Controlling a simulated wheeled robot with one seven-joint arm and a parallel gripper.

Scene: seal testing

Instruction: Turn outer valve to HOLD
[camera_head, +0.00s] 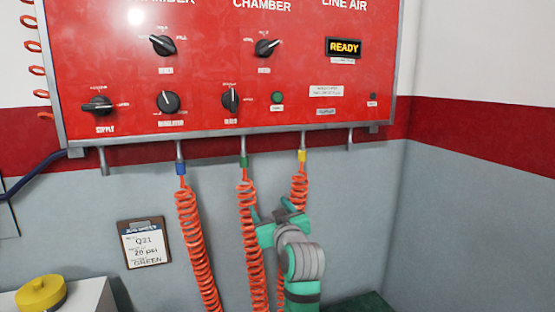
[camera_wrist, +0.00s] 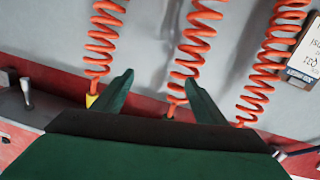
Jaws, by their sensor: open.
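A red panel (camera_head: 210,75) on the wall carries several black knobs. Two upper knobs, the left one (camera_head: 163,45) and the middle one (camera_head: 265,47), sit under partly cropped CHAMBER headings. The cropped, small lettering does not show which is the outer valve, and their exact settings are unclear. My gripper (camera_head: 278,208) is below the panel, in front of the right-hand hoses, apart from all knobs. In the wrist view my gripper (camera_wrist: 158,88) has its fingers spread, with nothing held between them. No knob shows clearly there.
Coiled orange hoses (camera_head: 197,245) hang below the panel; they appear upside down in the wrist view (camera_wrist: 103,40). Lower knobs include supply (camera_head: 98,106). A READY display (camera_head: 343,47) is lit. A clipboard (camera_head: 143,243) hangs left. A yellow object (camera_head: 41,294) sits lower left.

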